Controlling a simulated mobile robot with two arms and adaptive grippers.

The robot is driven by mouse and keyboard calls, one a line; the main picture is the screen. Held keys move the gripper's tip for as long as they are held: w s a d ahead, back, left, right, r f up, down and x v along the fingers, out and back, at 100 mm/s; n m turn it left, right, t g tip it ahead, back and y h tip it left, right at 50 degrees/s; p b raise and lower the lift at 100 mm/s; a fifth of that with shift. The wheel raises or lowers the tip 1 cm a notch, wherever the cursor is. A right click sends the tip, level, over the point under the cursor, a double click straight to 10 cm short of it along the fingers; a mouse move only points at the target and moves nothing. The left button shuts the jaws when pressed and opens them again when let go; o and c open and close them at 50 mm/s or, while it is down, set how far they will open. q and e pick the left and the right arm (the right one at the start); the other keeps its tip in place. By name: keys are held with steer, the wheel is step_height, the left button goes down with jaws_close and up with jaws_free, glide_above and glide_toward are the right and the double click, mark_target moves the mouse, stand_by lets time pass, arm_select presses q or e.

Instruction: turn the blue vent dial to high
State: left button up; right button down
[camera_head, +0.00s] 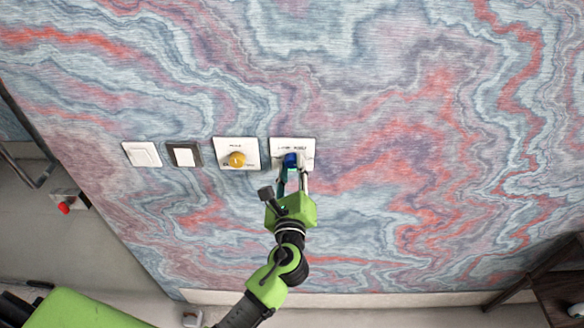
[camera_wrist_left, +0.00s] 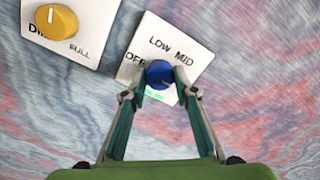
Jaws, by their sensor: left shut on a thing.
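The blue vent dial (camera_head: 290,160) sits on a white plate (camera_head: 308,146) on the wall, rightmost in a row of wall plates. In the left wrist view the blue dial (camera_wrist_left: 159,74) is between my fingertips, and its plate (camera_wrist_left: 150,30) reads OFF, LOW and MID. A HIGH mark does not show there, and the dial's pointer cannot be made out. My left gripper (camera_head: 292,176) reaches up from below and is shut on the blue dial; in the wrist view the gripper (camera_wrist_left: 160,88) has a fingertip on each side of it. My right gripper is not in view.
A yellow dial (camera_head: 237,159) on its own white plate is just left of the blue one. Further left are two wall switches, one white (camera_head: 142,154) and one dark-framed (camera_head: 184,154). A red button (camera_head: 64,207) is at far left. The wall to the right is clear.

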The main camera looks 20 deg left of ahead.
arm_select(q)
steer(key=shift+w+r, duration=0.1)
steer(key=shift+r, duration=0.25)
steer(key=shift+a, duration=0.1)
steer(key=o, duration=1.1)
steer(key=shift+w+f, duration=0.1)
steer(key=shift+f, duration=0.2)
steer(key=v, duration=1.2)
